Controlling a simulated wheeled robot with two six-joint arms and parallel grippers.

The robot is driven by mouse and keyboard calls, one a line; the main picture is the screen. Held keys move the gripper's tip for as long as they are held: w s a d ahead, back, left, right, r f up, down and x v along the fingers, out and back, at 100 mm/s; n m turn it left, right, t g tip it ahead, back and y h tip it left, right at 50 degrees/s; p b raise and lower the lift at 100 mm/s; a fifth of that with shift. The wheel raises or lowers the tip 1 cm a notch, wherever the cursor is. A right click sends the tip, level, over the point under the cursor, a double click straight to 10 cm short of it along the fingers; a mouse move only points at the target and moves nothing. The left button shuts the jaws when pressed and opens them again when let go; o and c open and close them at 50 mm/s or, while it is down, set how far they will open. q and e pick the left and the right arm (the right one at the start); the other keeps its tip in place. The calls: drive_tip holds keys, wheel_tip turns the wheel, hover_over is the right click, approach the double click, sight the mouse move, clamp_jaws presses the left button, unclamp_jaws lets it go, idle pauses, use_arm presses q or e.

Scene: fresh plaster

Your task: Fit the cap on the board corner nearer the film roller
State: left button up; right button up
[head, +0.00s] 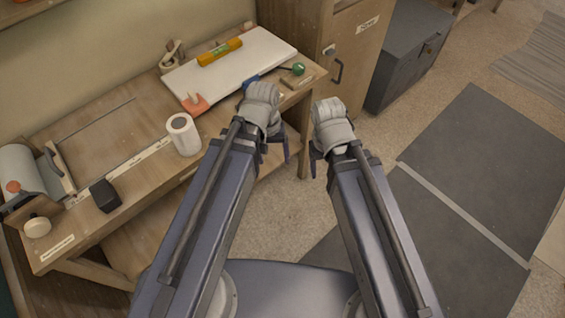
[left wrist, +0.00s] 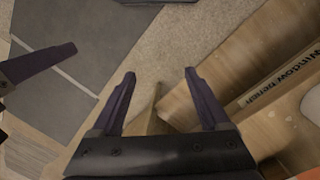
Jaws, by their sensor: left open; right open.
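A white board (head: 215,75) lies on the wooden bench. An orange cap-like piece (head: 196,104) sits at its near left corner; I cannot tell whether it is fitted on or only beside it. A small blue piece (head: 249,82) is at the front edge, partly hidden by my left arm. What looks like the film roller (head: 20,173) stands at the bench's left end. My left gripper (head: 275,152) is open and empty beside the bench's front right; its fingers also show in the left wrist view (left wrist: 164,88). My right gripper (head: 322,163) is open and empty over the floor.
A yellow level (head: 219,51) lies on the board. A white roll (head: 183,134), a black block (head: 105,195) and a green-knobbed tool (head: 297,69) are on the bench (head: 118,125). A wooden cabinet (head: 345,45) and grey chest (head: 408,50) stand right. The floor at right is clear.

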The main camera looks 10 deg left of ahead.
use_arm(q)
drive_tip(key=d+m+y, duration=0.1)
drive_tip(key=s+d+m, duration=0.1)
drive_tip(key=m, duration=0.1)
drive_tip(key=s+d+m+y, duration=0.1)
drive_tip(key=shift+s+m+t+y, duration=0.1)
drive_tip(key=shift+m+t+y, duration=0.2)
drive_tip(key=shift+m, duration=0.1)
